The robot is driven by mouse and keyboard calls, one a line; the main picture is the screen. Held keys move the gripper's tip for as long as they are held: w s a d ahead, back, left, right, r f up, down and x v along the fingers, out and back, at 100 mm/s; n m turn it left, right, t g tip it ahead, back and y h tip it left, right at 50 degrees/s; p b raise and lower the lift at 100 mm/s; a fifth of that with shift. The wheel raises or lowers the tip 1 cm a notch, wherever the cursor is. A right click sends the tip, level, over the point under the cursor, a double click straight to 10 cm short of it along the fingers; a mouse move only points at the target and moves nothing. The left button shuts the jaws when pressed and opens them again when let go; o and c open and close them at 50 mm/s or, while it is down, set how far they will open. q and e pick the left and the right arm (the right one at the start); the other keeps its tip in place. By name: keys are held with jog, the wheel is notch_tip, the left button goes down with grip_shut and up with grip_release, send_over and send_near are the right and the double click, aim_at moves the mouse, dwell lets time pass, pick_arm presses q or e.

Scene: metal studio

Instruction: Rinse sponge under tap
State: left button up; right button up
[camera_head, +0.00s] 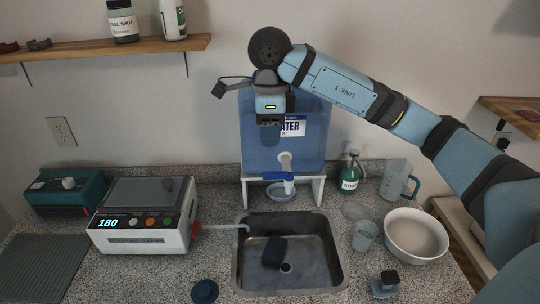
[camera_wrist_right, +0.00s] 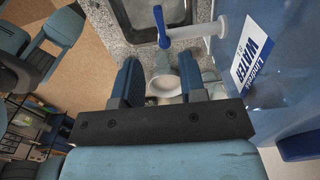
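A dark sponge (camera_head: 274,251) lies in the metal sink (camera_head: 325,255), left of the drain. The tap (camera_head: 285,163) is on the front of the blue water tank (camera_head: 255,150), with a blue lever (camera_head: 284,177). A dish (camera_head: 281,191) is below it. In the right wrist view the tap's white spout (camera_wrist_right: 195,31) and blue lever (camera_wrist_right: 161,27) show beyond the fingers. My right gripper (camera_head: 270,138) hangs in front of the tank, above the tap. In the wrist view its fingers (camera_wrist_right: 160,80) are apart with nothing held between them. My left gripper is not visible.
A soap bottle (camera_head: 350,172), a measuring jug (camera_head: 397,180), a glass (camera_head: 364,236), a white bowl (camera_head: 416,250) and a small brush-like item (camera_head: 385,284) are on the right. A dark round item (camera_head: 205,291) lies at the front.

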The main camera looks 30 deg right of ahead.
jog(key=shift+r, duration=1.75)
jog(key=shift+f, duration=0.1)
